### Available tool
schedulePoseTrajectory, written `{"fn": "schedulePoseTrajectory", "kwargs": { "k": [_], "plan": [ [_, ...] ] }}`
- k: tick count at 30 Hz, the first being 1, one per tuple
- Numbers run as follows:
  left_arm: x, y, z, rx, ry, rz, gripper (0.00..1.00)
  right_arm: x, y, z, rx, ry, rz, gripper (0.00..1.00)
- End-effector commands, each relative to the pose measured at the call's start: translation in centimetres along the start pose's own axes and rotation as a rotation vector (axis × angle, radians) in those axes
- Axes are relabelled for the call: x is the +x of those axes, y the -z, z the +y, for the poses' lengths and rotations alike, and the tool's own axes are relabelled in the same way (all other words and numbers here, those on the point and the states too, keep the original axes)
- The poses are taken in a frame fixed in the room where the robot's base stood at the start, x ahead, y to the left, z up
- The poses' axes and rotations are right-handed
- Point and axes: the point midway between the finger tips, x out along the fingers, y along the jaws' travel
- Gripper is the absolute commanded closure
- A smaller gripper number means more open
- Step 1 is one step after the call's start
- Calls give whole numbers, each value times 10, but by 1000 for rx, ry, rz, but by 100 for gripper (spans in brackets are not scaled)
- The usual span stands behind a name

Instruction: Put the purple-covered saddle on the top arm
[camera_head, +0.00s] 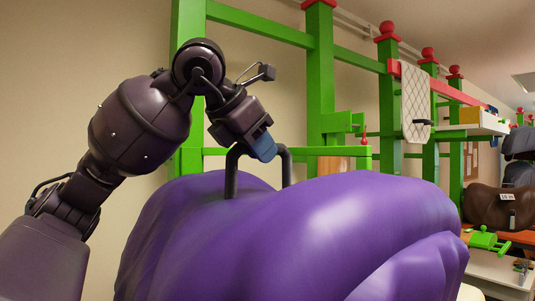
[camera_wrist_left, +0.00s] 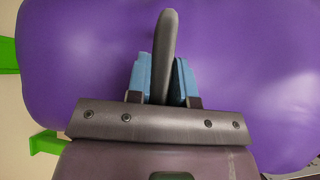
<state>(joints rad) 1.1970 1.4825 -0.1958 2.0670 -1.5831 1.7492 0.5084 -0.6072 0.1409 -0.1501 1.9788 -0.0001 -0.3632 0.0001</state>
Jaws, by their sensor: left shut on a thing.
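The purple-covered saddle (camera_head: 330,231) fills the lower middle of the head view, with a dark handle (camera_head: 231,172) standing up from its top. My left gripper (camera_head: 262,148) is shut on that handle. In the left wrist view the blue fingers (camera_wrist_left: 161,80) sit on both sides of the dark handle (camera_wrist_left: 168,38), with the purple cover (camera_wrist_left: 240,60) behind. The green rack (camera_head: 320,80) stands behind the saddle; a green arm (camera_head: 340,150) sticks out just above the saddle's top. The saddle hides the rack's lower part. My right gripper is not in view.
A quilted pale pad (camera_head: 415,100) hangs on a red rail of the rack at right. A brown saddle (camera_head: 490,208) with a white tag rests farther right. A green bracket piece (camera_head: 487,240) lies on a pale surface below it. A plain wall is behind.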

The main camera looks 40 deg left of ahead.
Motion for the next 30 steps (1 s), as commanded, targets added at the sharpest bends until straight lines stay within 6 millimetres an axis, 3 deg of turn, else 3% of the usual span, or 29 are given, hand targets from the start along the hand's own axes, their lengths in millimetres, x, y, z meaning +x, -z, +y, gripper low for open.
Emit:
{"fn": "schedulePoseTrajectory", "kwargs": {
  "k": [20, 30],
  "plan": [
    [6, 7, 53, -2, -1, -6, 100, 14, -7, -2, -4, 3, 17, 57],
    [13, 13, 74, -1, -1, -5, 100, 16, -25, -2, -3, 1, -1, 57]
  ]
}}
